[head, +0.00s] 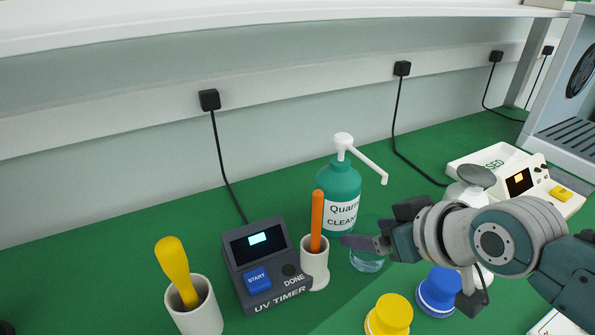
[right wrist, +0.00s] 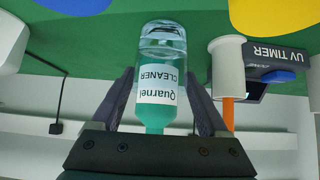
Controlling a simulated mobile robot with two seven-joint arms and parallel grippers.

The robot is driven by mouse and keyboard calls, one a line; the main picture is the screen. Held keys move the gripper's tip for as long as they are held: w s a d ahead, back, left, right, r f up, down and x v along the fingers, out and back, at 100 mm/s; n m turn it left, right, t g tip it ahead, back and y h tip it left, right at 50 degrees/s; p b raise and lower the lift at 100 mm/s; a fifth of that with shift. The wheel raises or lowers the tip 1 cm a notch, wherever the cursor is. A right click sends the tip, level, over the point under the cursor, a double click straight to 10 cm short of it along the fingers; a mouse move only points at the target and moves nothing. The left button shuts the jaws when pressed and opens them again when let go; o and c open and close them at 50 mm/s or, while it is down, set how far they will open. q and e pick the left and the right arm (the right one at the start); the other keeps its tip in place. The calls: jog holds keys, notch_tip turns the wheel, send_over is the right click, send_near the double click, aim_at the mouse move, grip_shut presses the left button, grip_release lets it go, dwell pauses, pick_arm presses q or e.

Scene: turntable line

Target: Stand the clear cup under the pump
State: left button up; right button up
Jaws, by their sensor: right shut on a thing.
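The clear cup (head: 367,263) is upright just in front and to the right of the teal pump bottle (head: 340,190). The bottle's white spout (head: 372,168) points right, above and behind the cup. My right gripper (head: 368,244) comes in from the right and is shut on the cup; its fingers hide part of it. I cannot tell whether the cup's base touches the green surface. The right wrist view is upside down and shows the cup (right wrist: 163,30) overlapping the bottle (right wrist: 160,85), which appears between the fingers. My left gripper is not in view.
Left of the cup stand a white holder (head: 315,270) with an orange-handled tool and a UV timer (head: 262,262). A yellow knob-like piece (head: 390,315) and a blue one (head: 440,290) are in front. A white device (head: 510,170) is at right.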

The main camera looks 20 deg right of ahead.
jog(key=shift+f, duration=0.1)
jog(key=o, duration=1.5)
